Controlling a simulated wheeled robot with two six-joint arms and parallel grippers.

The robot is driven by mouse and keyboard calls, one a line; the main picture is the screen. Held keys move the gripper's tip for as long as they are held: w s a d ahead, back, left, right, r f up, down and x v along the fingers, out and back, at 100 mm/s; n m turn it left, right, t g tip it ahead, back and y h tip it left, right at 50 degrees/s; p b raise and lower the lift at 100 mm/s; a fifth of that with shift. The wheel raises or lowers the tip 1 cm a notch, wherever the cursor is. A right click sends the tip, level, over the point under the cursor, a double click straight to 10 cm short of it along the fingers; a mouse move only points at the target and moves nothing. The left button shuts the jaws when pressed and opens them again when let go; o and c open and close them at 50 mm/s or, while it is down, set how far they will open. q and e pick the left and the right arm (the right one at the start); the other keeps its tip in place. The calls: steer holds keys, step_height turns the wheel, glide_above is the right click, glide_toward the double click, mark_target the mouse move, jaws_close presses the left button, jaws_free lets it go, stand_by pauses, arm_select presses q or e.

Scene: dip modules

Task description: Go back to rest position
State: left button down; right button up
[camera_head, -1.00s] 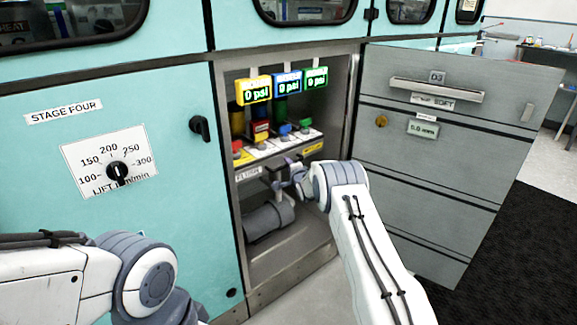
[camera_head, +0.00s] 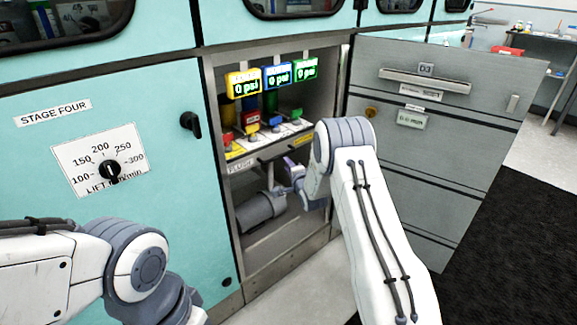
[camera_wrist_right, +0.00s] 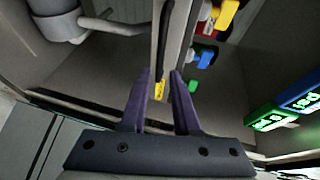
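My right gripper (camera_head: 288,163) is inside the open cabinet bay, just in front of and below the shelf with the coloured modules. Part of it is hidden by my right forearm. In the right wrist view its two purple fingers (camera_wrist_right: 161,75) stand apart with a gap between them and nothing held. A shelf edge with a yellow label (camera_wrist_right: 161,88) shows behind the gap. My left arm shows at the lower left, but its gripper is out of frame.
Yellow, blue and green displays (camera_head: 277,74) reading 0 psi hang above the shelf. A grey cylinder (camera_head: 262,212) lies below. A grey drawer unit (camera_head: 425,170) stands right of the bay. The teal panel (camera_head: 75,235) with a dial (camera_head: 108,170) is left.

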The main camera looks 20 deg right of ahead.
stand_by(0.4)
steer(key=s+a+r+n+g+y, duration=0.1)
steer(key=s+a+r+n+g, duration=0.25)
steer(key=a, duration=0.65)
steer(key=s+a+r+n+g+y, duration=0.2)
steer(key=s+a+r+n+g, duration=0.2)
steer(key=s+a+n, duration=0.65)
steer(key=s+a+r+n+g+h, duration=0.1)
steer(key=s+n+g, duration=0.35)
steer(key=s, duration=1.45)
steer(key=s+a+r+n+g+h, duration=0.1)
steer(key=s+n+g, duration=0.4)
steer(key=s, duration=1.4)
step_height(320, 180, up, 26)
steer(key=t+p, duration=0.1)
steer(key=p, duration=2.4)
steer(key=shift+s+d+n+p, duration=0.25)
steer(key=shift+s+n+p, duration=0.15)
steer(key=shift+n, duration=0.05)
